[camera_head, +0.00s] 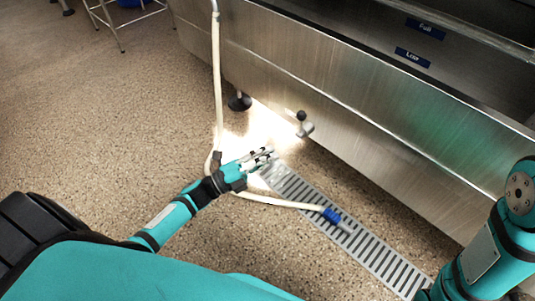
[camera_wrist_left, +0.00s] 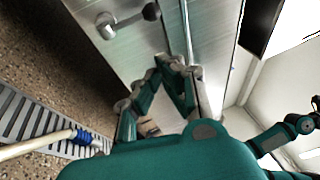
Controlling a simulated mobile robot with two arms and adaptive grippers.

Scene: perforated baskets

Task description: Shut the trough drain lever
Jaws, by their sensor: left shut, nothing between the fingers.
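The trough drain lever shows in the head view as a small metal fitting with a dark knob (camera_head: 301,116), on the lower front of the steel trough (camera_head: 350,105). In the left wrist view the lever (camera_wrist_left: 130,20) is at the upper left, its bar running sideways from a round metal end to a dark knob. My left gripper (camera_head: 271,153) is shut and empty, below and left of the lever in the head view and apart from it. Its fingers (camera_wrist_left: 172,62) also show in the wrist view. My right arm is at the lower right; its gripper is out of view.
A slotted floor drain (camera_head: 375,253) runs below the trough. A pale hose (camera_head: 217,80) hangs down, passes by my left wrist and ends at a blue fitting (camera_head: 331,215) over the drain. A dark trough foot (camera_head: 240,102) stands behind.

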